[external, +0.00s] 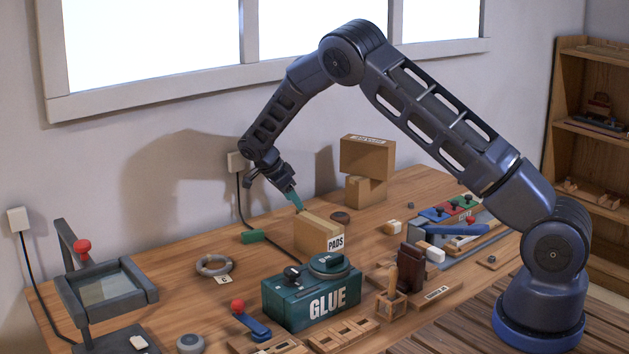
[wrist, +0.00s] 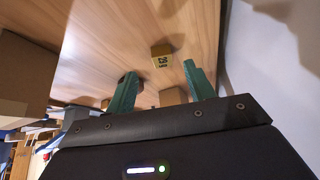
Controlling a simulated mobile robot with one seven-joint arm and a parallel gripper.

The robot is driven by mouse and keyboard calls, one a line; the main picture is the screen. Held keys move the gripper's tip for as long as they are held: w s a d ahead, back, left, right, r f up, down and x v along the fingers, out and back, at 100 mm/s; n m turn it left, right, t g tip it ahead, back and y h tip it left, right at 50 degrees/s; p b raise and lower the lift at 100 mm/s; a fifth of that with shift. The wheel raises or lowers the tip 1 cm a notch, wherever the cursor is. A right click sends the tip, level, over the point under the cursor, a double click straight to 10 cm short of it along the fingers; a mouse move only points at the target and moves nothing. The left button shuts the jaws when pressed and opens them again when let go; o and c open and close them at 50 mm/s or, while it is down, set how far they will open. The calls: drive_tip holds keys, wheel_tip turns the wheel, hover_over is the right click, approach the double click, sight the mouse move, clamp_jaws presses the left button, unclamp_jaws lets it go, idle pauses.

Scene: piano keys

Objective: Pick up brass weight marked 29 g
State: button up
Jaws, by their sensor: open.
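The brass weight (wrist: 162,56) is a small yellow-brown block with dark lettering that reads 29 g. It sits on the wooden table in the wrist view, just beyond the gap between my fingertips and apart from them. My gripper (wrist: 160,70) is open, with two green fingers and nothing held between them. In the external view my gripper (external: 296,203) points down above the back of the table, by the PADS box. I cannot make out the weight in the external view; it may be hidden behind that box.
The cardboard PADS box (external: 311,234) stands close to my gripper, with stacked cardboard boxes (external: 366,156) to its right. A teal GLUE box (external: 285,301) is in front. Another tan block (wrist: 172,97) shows between the fingers. The wall (wrist: 297,75) is close on the wrist view's right.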

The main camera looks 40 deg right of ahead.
sight(302, 210)
drive_tip(key=x, duration=0.5)
drive_tip(key=shift+w+d+r, duration=0.15)
drive_tip(key=shift+d, duration=0.15)
drive_tip(key=c, duration=1.1)
